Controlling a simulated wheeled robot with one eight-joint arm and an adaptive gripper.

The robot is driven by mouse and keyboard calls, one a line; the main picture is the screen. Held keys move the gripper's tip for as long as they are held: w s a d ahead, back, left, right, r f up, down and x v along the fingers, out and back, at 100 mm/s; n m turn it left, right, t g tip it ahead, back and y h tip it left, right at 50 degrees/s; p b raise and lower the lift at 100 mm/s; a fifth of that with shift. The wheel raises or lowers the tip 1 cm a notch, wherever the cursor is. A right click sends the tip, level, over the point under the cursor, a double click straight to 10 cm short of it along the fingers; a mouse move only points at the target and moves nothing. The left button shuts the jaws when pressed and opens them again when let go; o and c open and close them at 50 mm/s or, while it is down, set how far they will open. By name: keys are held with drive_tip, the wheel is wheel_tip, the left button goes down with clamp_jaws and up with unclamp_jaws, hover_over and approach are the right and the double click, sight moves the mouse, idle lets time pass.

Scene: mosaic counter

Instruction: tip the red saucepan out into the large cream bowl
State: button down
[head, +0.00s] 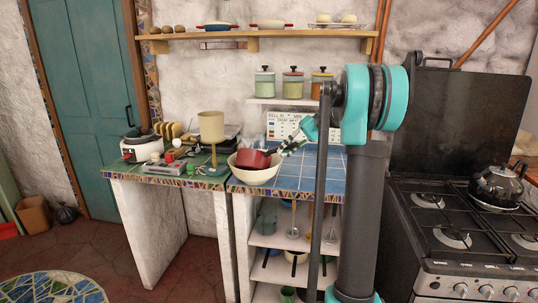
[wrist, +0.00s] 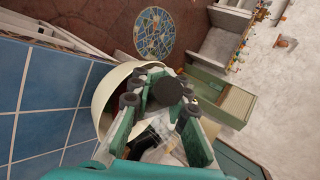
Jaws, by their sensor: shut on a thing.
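The red saucepan (head: 252,158) is over the large cream bowl (head: 256,176), partly inside its outline, and looks tilted. I cannot tell whether it touches the bowl. My gripper (head: 289,147) is to the right of the pan, shut on its dark handle. In the wrist view my gripper (wrist: 165,105) has its fingers around a dark round piece (wrist: 166,90), which seems to be the handle's end. The cream bowl's wall (wrist: 103,97) shows behind the fingers.
The bowl stands at the left of the blue-tiled counter (head: 306,179). A green counter (head: 122,166) adjoins on the left, with a tan lamp-like goblet (head: 211,130) close to the bowl. A stove with a kettle (head: 497,185) is on the right. Canisters (head: 293,85) stand on a shelf behind.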

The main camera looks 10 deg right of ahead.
drive_tip(key=shift+s+a+f+n+t+h, duration=0.25)
drive_tip(key=shift+s+f+t, duration=0.15)
drive_tip(key=shift+f, duration=0.35)
drive_tip(key=shift+s+a+f+n+t+h, duration=0.2)
drive_tip(key=shift+s+f+t+h, duration=0.15)
drive_tip(key=shift+f, duration=0.45)
drive_tip(key=shift+s+a+f+n+t+h, duration=0.2)
drive_tip(key=shift+s+f+t, duration=0.25)
drive_tip(key=shift+f, duration=0.3)
